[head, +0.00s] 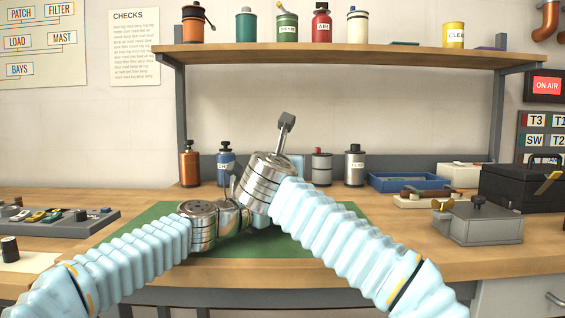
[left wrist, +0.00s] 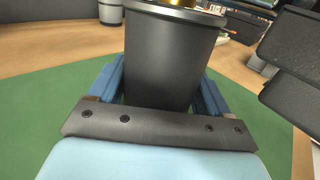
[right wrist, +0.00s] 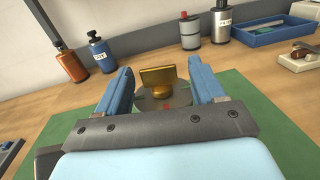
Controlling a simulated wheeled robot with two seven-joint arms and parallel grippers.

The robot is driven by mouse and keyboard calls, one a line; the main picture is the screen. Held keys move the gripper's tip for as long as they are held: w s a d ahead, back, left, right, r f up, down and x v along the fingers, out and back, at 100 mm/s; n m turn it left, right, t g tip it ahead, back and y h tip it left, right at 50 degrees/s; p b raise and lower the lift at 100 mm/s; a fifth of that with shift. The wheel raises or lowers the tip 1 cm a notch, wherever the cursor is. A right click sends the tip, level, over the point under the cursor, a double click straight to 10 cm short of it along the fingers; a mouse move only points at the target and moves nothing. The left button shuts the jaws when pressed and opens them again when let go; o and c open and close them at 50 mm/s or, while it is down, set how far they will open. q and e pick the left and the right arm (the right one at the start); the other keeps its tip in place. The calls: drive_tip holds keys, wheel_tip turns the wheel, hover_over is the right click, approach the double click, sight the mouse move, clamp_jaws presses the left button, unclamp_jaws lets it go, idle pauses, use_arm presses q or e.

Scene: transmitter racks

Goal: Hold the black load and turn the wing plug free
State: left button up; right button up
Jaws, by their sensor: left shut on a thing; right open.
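The black load (left wrist: 168,62) stands between the two blue fingers of my left gripper (left wrist: 162,88), which is shut on it over the green mat (left wrist: 45,125). A sliver of gold shows at its top in the left wrist view. In the right wrist view the brass wing plug (right wrist: 157,77) stands up from a grey round top with a small red mark. My right gripper (right wrist: 161,72) is open, its blue fingers on either side of the plug with a gap at each side. In the head view my wrists hide the load and plug.
A grey lidded box (head: 485,224) with a brass wing piece stands at the right of the bench. A blue tray (head: 402,182) and a black case (head: 520,186) lie behind it. Several bottles line the back. A grey parts tray (head: 60,221) is at left.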

use_arm(q)
drive_tip(key=shift+f, duration=0.1)
use_arm(e)
drive_tip(key=shift+c, duration=0.5)
use_arm(q)
drive_tip(key=shift+a, duration=0.1)
use_arm(e)
drive_tip(key=c, duration=1)
drive_tip(key=shift+o, duration=0.2)
drive_tip(key=shift+d+n+y, duration=0.2)
drive_tip(key=shift+n+y, duration=0.1)
drive_tip(key=shift+y, duration=0.2)
drive_tip(key=shift+f+n+y, duration=0.1)
drive_tip(key=shift+n+y, duration=0.4)
drive_tip(key=shift+y, duration=0.3)
drive_tip(key=o, duration=1.1)
drive_tip(key=shift+c, duration=0.2)
